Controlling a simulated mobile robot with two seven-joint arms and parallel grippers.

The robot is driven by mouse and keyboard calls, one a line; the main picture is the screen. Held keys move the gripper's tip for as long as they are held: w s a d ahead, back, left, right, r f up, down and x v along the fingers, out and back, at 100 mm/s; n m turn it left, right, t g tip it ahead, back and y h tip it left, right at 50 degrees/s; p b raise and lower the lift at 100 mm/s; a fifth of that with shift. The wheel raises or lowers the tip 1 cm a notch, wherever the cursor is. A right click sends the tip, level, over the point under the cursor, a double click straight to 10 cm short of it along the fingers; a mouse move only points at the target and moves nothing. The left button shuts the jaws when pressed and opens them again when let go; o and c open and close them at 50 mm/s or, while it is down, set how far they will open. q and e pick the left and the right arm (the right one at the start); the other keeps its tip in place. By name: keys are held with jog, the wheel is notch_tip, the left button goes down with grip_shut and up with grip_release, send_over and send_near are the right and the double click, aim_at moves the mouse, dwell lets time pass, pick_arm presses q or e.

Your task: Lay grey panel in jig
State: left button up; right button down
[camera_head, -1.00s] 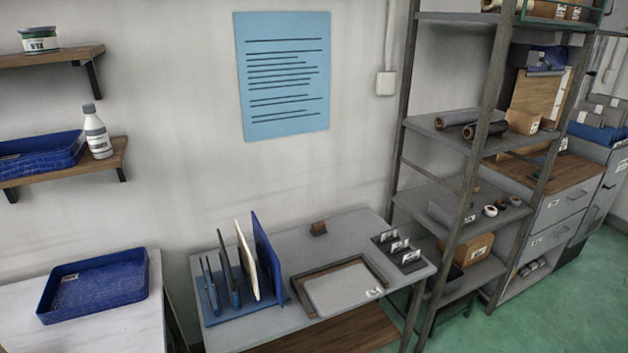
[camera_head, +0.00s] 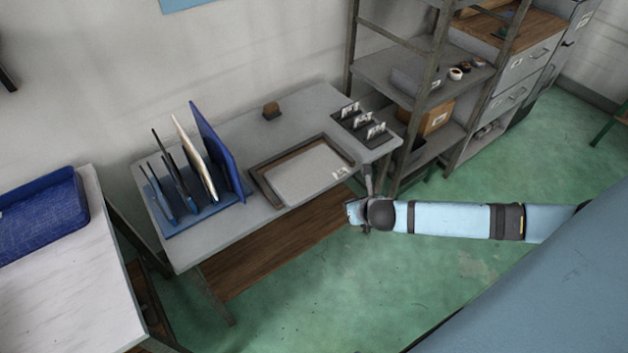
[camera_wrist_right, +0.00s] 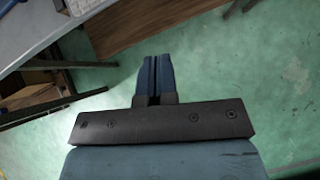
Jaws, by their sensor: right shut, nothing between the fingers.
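The jig (camera_head: 255,185) is a dark-framed rectangle on the grey table. A light grey plate (camera_head: 310,175) with a small white label lies within its frame; I cannot tell whether it is a loose panel or the jig's floor. Left of it, a blue rack (camera_head: 205,220) holds several upright panels: a blue panel (camera_head: 220,155), a cream panel (camera_head: 196,160) and darker, slimmer ones (camera_head: 170,168). My right gripper (camera_head: 354,211) is in front of the table's right front edge, away from the jig. In the right wrist view its blue fingers (camera_wrist_right: 155,75) are shut and empty.
A metal shelf unit (camera_head: 385,75) stands to the right. A blue tray (camera_head: 40,215) sits on the left table. Green floor is open in front.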

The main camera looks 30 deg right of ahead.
send_near(331, 185)
jog(key=s+f+x, duration=0.1)
jog(key=x, duration=0.6)
jog(key=shift+n, duration=0.4)
jog(key=shift+w, duration=0.1)
jog(key=shift+w+r, duration=0.15)
jog(key=shift+w, duration=0.5)
jog(key=shift+w+d, duration=0.1)
jog(key=shift+w, duration=0.25)
jog(key=shift+s, duration=0.15)
